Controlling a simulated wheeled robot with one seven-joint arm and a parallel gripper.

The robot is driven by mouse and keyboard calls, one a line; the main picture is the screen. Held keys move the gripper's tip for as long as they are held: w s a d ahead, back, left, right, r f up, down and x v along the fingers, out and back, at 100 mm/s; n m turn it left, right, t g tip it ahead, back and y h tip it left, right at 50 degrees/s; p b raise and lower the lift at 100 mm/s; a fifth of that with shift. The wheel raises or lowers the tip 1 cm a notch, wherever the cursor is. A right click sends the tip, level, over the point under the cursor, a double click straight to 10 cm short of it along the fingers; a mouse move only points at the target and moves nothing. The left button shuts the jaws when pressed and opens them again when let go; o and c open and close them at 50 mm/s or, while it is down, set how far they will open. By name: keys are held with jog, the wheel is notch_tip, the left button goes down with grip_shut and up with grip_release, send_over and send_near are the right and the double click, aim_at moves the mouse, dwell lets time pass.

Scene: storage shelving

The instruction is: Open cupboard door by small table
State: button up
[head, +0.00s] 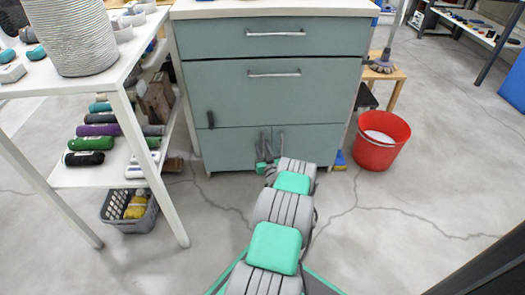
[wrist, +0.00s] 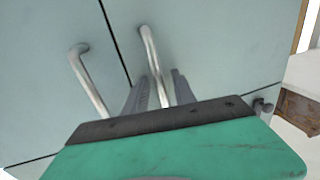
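The right cupboard door (head: 312,138) is the low grey-green door on the side of the small wooden table (head: 398,74). It looks closed and flush with the left door (head: 232,148). The fingers look apart; contact with the handle cannot be told. In the head view, my gripper (head: 268,152) is partly hidden by my wrist.
A red bucket (head: 381,140) stands on the floor right of the cabinet. A white shelf table (head: 130,88) with rolled items and a grey basket (head: 130,212) stands at left. Two drawers (head: 270,80) are above the doors.

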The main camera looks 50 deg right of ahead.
jog(key=shift+c, duration=0.4)
grip_shut()
dwell(0.9)
